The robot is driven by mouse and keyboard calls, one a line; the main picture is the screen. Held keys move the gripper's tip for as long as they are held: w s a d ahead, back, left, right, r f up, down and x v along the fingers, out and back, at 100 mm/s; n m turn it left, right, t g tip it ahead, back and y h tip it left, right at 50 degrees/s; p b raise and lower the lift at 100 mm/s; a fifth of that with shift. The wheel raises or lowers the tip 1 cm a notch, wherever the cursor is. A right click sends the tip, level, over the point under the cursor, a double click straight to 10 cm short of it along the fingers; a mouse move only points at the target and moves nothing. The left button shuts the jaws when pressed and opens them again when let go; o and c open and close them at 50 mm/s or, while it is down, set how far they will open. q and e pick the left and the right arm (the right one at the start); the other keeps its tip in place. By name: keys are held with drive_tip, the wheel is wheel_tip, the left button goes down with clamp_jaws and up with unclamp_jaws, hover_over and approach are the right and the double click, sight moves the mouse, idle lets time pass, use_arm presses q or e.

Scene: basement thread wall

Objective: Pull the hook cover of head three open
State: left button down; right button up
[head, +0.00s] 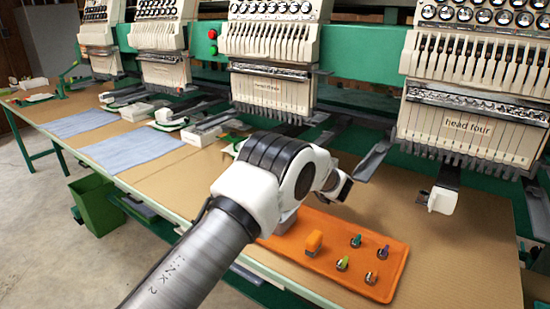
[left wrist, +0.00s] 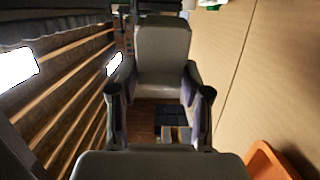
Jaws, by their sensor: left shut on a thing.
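Head three (head: 270,88) is the cream machine head behind my left arm in the head view. My left arm crosses the middle of that view, and its wrist hides the spot under head three. My left gripper shows in the left wrist view (left wrist: 160,108), with one dark finger on each side of a grey block-like piece, which seems to be the hook cover (left wrist: 162,62). The fingers are shut on it. The view is dark, and how far the cover is open cannot be told. My right gripper is not in view.
A green bin (head: 93,205) stands left, below the brown table.

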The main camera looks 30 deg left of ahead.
use_arm(q)
drive_tip(key=shift+f, duration=0.15)
drive_tip(key=c, duration=0.9)
unclamp_jaws()
